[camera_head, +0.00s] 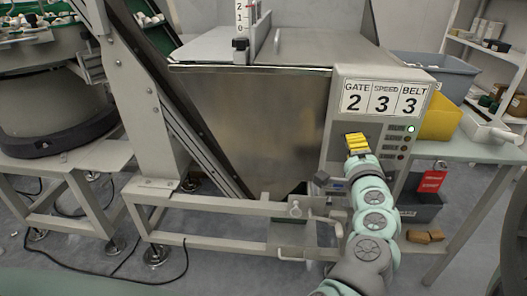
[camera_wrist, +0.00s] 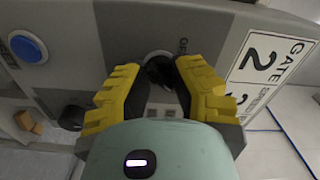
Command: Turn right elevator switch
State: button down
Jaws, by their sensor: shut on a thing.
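The grey control panel (camera_head: 337,122) stands on the front of the machine. My gripper (camera_head: 357,138), with yellow ribbed fingers, is at the panel's left part, below the number labels. In the wrist view a dark rotary switch knob (camera_wrist: 158,68) sits between the two fingertips, which are shut on it. Lettering beside this knob is partly covered by a finger. A second dark knob (camera_wrist: 70,117) shows to the left of the fingers, apart from them. The knob's exact angle is hard to tell.
A blue button (camera_wrist: 28,47) is at the wrist view's far left. The panel reads GATE 2, SPEED 3, BELT 3 on its label (camera_head: 381,98). A yellow bin (camera_head: 440,119) stands to the right, and a frame rail (camera_head: 235,206) runs below.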

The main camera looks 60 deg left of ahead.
jog(key=shift+f+m, duration=0.2)
jog(key=shift+m, duration=0.1)
dwell(0.4)
jog(key=c, duration=0.7)
grip_release()
jog(key=shift+r, duration=0.15)
jog(key=v, duration=1.2)
jog(key=shift+a, duration=0.1)
